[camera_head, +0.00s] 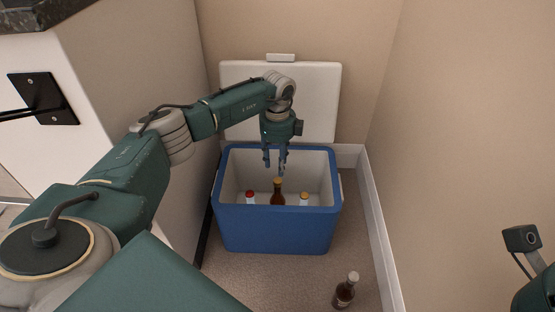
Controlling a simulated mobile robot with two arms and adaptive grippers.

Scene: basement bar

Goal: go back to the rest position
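My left arm reaches in from the left over the blue cooler (275,232). My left gripper (275,168) points down above the cooler's opening, its fingers apart and nothing seen between them. A brown bottle (277,198) with an orange cap stands in the cooler just below the fingertips; whether they touch is hard to tell. Part of my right arm shows at the lower right edge, but its gripper is not in view.
The cooler's white lid (320,105) stands open against the back wall. A red-capped bottle (250,197) and a yellow-capped bottle (304,199) are also in the cooler. Walls close in on both sides.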

